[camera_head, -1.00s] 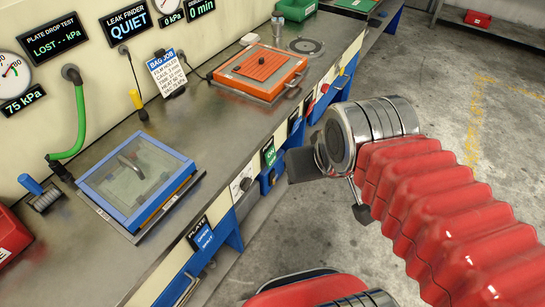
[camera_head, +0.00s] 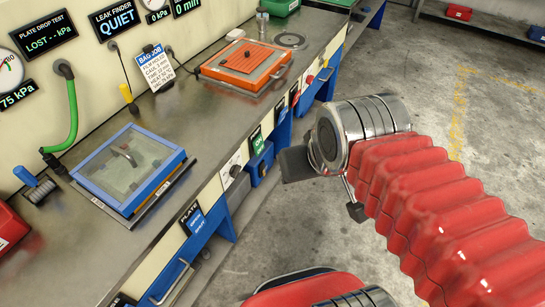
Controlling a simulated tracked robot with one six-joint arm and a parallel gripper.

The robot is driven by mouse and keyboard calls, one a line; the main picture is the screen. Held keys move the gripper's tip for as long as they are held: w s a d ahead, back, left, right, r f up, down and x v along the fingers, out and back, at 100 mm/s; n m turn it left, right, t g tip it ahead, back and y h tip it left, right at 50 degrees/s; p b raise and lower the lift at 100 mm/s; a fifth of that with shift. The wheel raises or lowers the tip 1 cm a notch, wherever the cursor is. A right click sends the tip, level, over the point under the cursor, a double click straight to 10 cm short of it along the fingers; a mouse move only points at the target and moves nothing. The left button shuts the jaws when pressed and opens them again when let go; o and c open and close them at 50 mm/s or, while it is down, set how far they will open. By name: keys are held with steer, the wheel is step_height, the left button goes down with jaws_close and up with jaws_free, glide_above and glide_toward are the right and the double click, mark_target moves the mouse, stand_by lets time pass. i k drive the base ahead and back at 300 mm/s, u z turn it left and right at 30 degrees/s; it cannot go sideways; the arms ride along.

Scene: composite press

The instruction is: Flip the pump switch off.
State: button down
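The bench's front panel holds a row of controls. A panel with a green marking (camera_head: 257,141) and a black knob on a white plate (camera_head: 235,170) sit side by side there. The small lettering is too blurred to tell which control is the pump switch or how it is set. My gripper (camera_head: 296,164) is in front of the bench, just right of these controls in the picture, and appears apart from them. A dark finger part points left toward the bench. The metal wrist hides the rest, so its opening does not show.
A blue-framed glass-topped box (camera_head: 90,189) and an orange heating plate (camera_head: 214,73) stand on the bench (camera_head: 165,115). A handle (camera_head: 170,283) juts from the lower front.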

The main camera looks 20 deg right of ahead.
mark_target(258, 144)
steer(key=z, duration=0.05)
steer(key=k, duration=0.3)
steer(key=u, duration=0.65)
steer(key=i, duration=0.7)
steer(key=u, duration=0.25)
